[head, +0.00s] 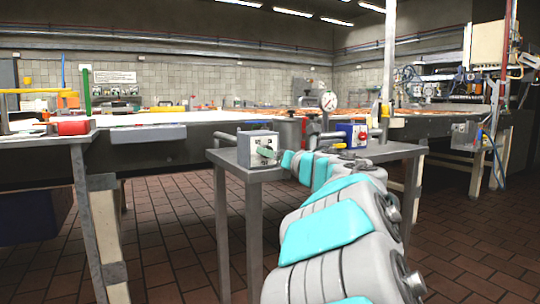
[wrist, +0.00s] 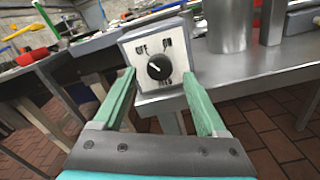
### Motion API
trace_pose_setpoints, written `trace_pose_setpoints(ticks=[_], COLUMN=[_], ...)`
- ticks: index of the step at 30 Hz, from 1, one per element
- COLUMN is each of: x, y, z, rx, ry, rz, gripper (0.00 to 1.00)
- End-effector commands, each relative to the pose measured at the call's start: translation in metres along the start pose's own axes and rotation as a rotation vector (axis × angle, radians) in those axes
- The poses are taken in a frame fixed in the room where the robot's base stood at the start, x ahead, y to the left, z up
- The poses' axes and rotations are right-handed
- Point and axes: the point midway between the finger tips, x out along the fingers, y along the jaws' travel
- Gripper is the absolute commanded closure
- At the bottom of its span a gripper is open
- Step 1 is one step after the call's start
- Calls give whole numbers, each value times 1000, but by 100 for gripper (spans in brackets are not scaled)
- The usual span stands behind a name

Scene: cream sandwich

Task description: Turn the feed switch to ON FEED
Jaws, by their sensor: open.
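The feed switch is a small grey box (head: 258,137) with a light face at the left end of a metal side table. In the wrist view it shows close up with a round black knob (wrist: 160,66). The face has dark lettering above and below the knob; I cannot read it surely. A pale mark on the knob seems to point to the upper left.
The grey metal side table (head: 218,155) carries the box, with a steel cylinder (wrist: 228,25), a pressure gauge (head: 328,101) and a blue box (head: 352,133) to the right. A long conveyor runs behind. A red item (head: 73,128) lies far left. Tiled floor is clear in front.

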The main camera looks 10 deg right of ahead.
Motion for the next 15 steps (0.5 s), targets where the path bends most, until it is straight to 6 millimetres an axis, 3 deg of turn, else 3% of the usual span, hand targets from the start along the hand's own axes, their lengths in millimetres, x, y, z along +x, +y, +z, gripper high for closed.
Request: trace_pose_setpoints(ticks=[6,15], x=[23,26], y=[1,0], z=[0,0], rx=[1,1], ry=[0,-1], rz=[4,0], gripper=[26,26])
